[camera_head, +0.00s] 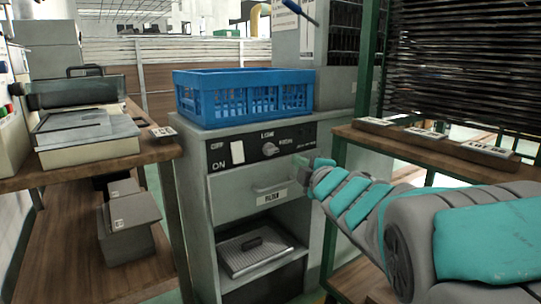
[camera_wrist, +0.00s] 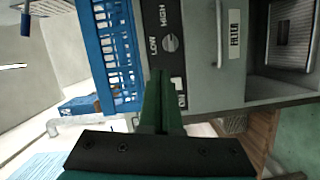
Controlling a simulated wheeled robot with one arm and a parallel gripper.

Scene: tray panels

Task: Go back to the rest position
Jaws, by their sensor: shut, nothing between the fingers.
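My gripper (camera_head: 318,165) is at the end of my teal and grey arm, which reaches in from the lower right. It is in front of the grey cabinet (camera_head: 190,190), to the right of its control panel and above the drawer handle level. In the wrist view its green fingers (camera_wrist: 157,95) are together with nothing between them. The wrist picture is turned sideways. The closed drawer (camera_head: 235,192) with its handle (camera_wrist: 219,35) shows there, apart from the fingers.
A blue crate (camera_head: 243,118) sits on the cabinet. The panel has a knob (camera_head: 269,149) and a white switch (camera_head: 236,148). A ridged tray (camera_head: 262,262) lies in the open compartment below. Wooden shelves stand left (camera_head: 40,180) and right (camera_head: 410,152), the right one with a green post (camera_head: 366,60).

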